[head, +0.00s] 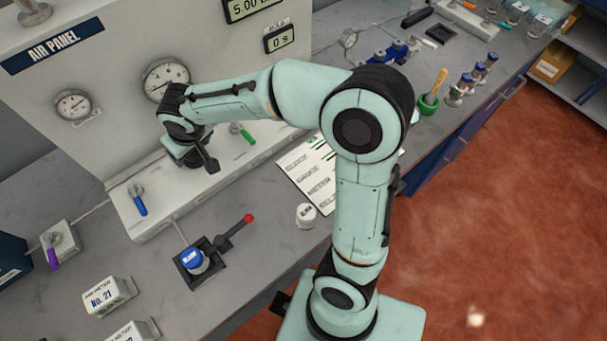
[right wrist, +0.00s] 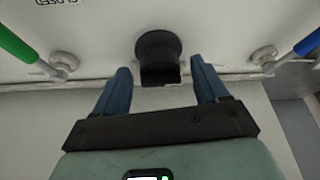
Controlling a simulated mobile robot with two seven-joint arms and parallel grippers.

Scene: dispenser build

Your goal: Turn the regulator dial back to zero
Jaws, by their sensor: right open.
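The regulator dial is a black knob (right wrist: 158,55) on the pale panel face, at the top middle of the right wrist view. My right gripper (right wrist: 158,74) is open, with one blue finger to each side of the knob. Gaps show between the fingers and the knob, and I cannot tell how far the fingertips reach along it. In the head view my right gripper (head: 190,152) is at the front of the air panel (head: 115,90) and hides the knob. A large round gauge (head: 165,80) sits just above my wrist; its reading is too small to tell. My left gripper is not in view.
A green-handled valve (head: 243,134) and a blue-handled valve (head: 138,202) flank the gripper. A small gauge (head: 73,105) is on the panel's left. A blue-capped jar in a black holder (head: 192,260), a white jar (head: 306,215) and a printed sheet (head: 308,175) lie on the bench in front.

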